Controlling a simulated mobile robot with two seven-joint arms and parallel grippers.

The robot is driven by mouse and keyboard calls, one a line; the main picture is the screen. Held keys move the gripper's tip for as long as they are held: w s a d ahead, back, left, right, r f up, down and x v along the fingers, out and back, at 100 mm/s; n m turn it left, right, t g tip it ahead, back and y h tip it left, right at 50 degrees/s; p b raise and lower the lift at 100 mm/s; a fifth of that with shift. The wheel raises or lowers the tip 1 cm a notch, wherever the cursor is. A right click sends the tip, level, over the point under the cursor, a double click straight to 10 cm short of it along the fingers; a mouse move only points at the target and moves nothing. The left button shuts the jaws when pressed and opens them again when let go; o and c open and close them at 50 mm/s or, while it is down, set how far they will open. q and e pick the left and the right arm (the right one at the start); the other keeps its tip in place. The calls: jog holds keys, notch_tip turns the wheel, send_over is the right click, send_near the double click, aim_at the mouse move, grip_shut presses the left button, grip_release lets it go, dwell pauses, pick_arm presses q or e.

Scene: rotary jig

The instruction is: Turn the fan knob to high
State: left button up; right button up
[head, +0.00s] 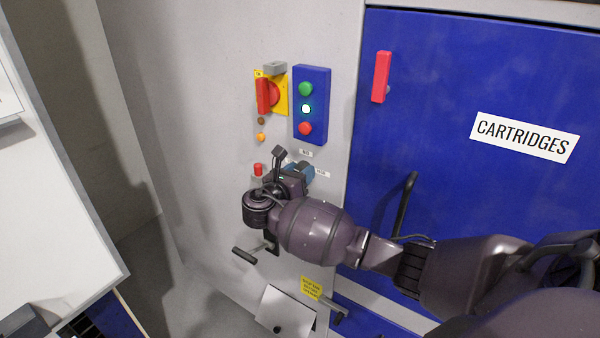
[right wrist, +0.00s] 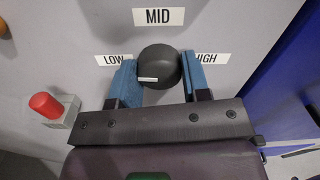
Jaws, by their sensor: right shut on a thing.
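The fan knob (right wrist: 160,64) is a round black knob on the grey panel, between the labels LOW (right wrist: 114,60), MID (right wrist: 158,17) and HIGH (right wrist: 205,58). A short white mark on the knob lies left of its middle, on the LOW side. My right gripper (right wrist: 159,72) is shut on the knob, with one blue finger on each side. In the head view my right gripper (head: 301,172) is against the panel, and it and the wrist hide the knob. My left gripper is not in view.
A red button (right wrist: 46,105) sits close left of my gripper. Above are a red and yellow switch (head: 270,94) and a blue button box (head: 312,104). The blue CARTRIDGES door (head: 450,75) has a black handle (head: 404,205) near my right arm. A crank handle (head: 245,256) sticks out below.

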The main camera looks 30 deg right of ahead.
pick_arm(q)
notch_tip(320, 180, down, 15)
jog(key=b, duration=1.7)
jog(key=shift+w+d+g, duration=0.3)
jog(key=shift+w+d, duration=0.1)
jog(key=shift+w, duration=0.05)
pick_arm(e)
jog(key=m, duration=3.4)
jog(key=shift+f+m, duration=0.15)
jog(key=shift+m, duration=0.25)
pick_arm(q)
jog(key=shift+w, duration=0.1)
